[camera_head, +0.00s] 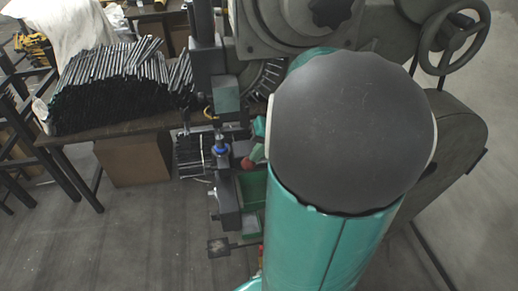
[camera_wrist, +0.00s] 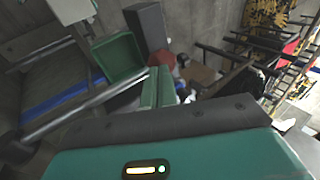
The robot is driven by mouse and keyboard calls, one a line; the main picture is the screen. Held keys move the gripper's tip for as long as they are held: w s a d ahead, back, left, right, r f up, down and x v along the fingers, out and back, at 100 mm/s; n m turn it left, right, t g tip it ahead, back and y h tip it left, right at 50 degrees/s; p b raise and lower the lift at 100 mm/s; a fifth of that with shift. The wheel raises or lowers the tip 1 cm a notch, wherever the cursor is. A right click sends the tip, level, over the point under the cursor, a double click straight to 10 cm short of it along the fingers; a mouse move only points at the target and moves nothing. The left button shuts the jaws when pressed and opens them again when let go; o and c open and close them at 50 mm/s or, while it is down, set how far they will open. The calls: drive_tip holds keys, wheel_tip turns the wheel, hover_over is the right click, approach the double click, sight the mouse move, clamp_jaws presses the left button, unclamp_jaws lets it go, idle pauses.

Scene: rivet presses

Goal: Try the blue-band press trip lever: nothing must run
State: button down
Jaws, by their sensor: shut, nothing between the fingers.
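A red ball knob (camera_head: 248,163) sits on the press in the head view, and a red rounded shape (camera_wrist: 162,60) shows just past my fingertips in the wrist view. I take it for the trip lever's end; its shaft is mostly hidden. My gripper (camera_head: 258,150) is teal and close beside the knob; whether they touch is unclear. In the wrist view my gripper's fingers (camera_wrist: 158,78) are together with nothing between them. A blue strip (camera_wrist: 62,98) runs along the left in the wrist view. The dark grey press (camera_head: 228,200) is partly hidden behind my arm.
A green bin (camera_wrist: 118,55) lies left of my fingers in the wrist view. A table at left holds a large pile of dark rods (camera_head: 120,88), with a cardboard box (camera_head: 133,160) below. A handwheel (camera_head: 455,40) is at upper right. Floor at lower left is clear.

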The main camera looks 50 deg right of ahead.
wheel_tip(320, 180, down, 7)
drive_tip(key=g+h, duration=0.1)
drive_tip(key=h, duration=0.1)
drive_tip(key=shift+a+g, duration=0.25)
drive_tip(key=shift+g, duration=0.15)
drive_tip(key=shift+r, duration=0.1)
